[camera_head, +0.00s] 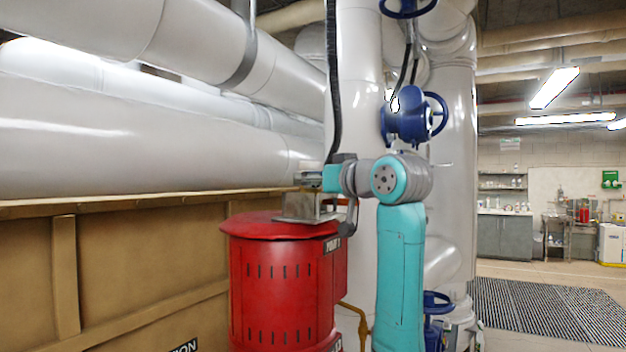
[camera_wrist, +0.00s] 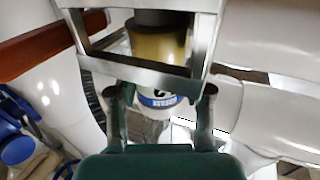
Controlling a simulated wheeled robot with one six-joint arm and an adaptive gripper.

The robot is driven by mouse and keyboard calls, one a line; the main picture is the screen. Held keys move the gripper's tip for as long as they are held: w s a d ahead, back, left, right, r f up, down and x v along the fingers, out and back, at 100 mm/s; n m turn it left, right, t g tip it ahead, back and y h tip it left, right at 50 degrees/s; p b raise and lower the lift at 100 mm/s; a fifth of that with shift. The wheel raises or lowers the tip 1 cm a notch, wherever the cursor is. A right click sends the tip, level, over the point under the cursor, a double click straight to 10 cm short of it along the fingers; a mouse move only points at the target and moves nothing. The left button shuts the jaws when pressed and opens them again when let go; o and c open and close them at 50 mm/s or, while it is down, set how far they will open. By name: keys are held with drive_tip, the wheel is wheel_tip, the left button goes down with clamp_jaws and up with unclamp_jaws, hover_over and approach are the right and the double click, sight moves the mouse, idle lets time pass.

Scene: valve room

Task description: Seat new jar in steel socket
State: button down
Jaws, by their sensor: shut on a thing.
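My gripper (camera_head: 312,178) is at the end of my bent arm, just above the red drum's top in the head view. In the wrist view its two fingers (camera_wrist: 164,92) stand on either side of the jar (camera_wrist: 160,46). A steel frame (camera_wrist: 88,42) surrounds the amber part in the wrist view. The steel socket (camera_head: 298,208) appears as a small metal box on the drum; the head view is too small to show how the jar sits in it.
The red drum (camera_head: 275,270) stands beside a brown panelled wall (camera_head: 130,270). Large pale pipes (camera_head: 150,150) run close behind, with a vertical pipe (camera_head: 358,90) and blue valve (camera_head: 408,118) near my arm. Open floor and a dark mat (camera_head: 535,305) lie at right.

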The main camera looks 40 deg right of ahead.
drive_tip(key=shift+c, duration=2)
unclamp_jaws()
drive_tip(key=o, duration=0.4)
drive_tip(key=shift+r, duration=0.15)
drive_tip(key=shift+r, duration=3.6)
drive_tip(key=shift+s, duration=0.1)
